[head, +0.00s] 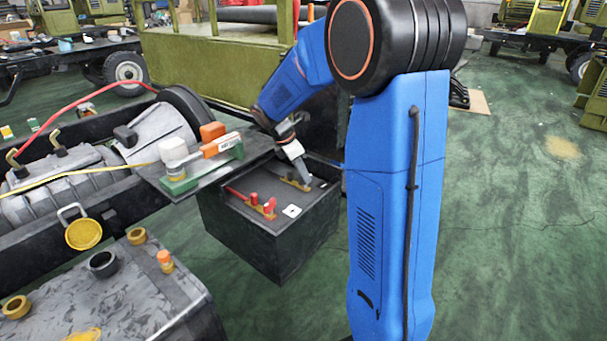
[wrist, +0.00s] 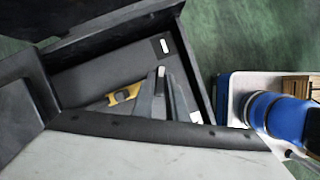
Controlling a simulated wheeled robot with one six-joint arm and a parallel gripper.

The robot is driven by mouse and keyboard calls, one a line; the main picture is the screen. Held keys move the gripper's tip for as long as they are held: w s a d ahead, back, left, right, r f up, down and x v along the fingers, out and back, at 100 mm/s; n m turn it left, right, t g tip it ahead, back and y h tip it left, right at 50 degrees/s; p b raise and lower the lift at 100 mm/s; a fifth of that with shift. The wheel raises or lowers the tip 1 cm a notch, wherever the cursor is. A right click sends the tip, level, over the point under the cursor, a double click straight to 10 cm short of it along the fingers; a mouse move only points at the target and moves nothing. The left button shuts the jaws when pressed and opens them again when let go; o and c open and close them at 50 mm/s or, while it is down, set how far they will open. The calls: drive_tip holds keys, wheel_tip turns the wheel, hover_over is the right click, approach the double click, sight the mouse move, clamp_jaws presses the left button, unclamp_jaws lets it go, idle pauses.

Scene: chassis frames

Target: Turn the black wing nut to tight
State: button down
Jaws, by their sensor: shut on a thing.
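My gripper (head: 301,172) points down into the open black box (head: 255,235), at the brass clamp (head: 290,183) near its right side. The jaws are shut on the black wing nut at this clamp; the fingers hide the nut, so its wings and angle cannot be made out. In the wrist view the two grey fingers (wrist: 168,92) stand close together, beside the yellow-brass clamp (wrist: 122,96) with a dark round part on it. How far the nut is turned cannot be seen.
A second clamp with red parts (head: 252,203) sits on the left of the box. A grey tank (head: 120,290) stands at the front left. Green floor at the right is clear.

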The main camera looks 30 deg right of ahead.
drive_tip(key=m, duration=0.2)
drive_tip(key=m+g, duration=0.1)
drive_tip(key=shift+w+m+y, duration=0.2)
drive_tip(key=shift+m+y, duration=0.1)
drive_tip(key=shift+m, duration=0.1)
drive_tip(key=m+g, duration=0.1)
drive_tip(key=m, duration=0.1)
drive_tip(key=m+g+y, duration=0.1)
drive_tip(key=m, duration=0.1)
drive_tip(key=shift+w+d, duration=0.1)
drive_tip(key=shift+d, duration=0.05)
drive_tip(key=m, duration=0.2)
drive_tip(key=m+y, duration=0.1)
drive_tip(key=m, duration=0.2)
drive_tip(key=shift+d+g+y, duration=0.15)
drive_tip(key=shift+g+y, duration=0.15)
drive_tip(key=shift+w+d+m+y, duration=0.1)
drive_tip(key=shift+m+y, duration=0.7)
drive_tip(key=shift+m, duration=1.4)
drive_tip(key=c, duration=1.8)
unclamp_jaws()
drive_tip(key=shift+o, duration=0.2)
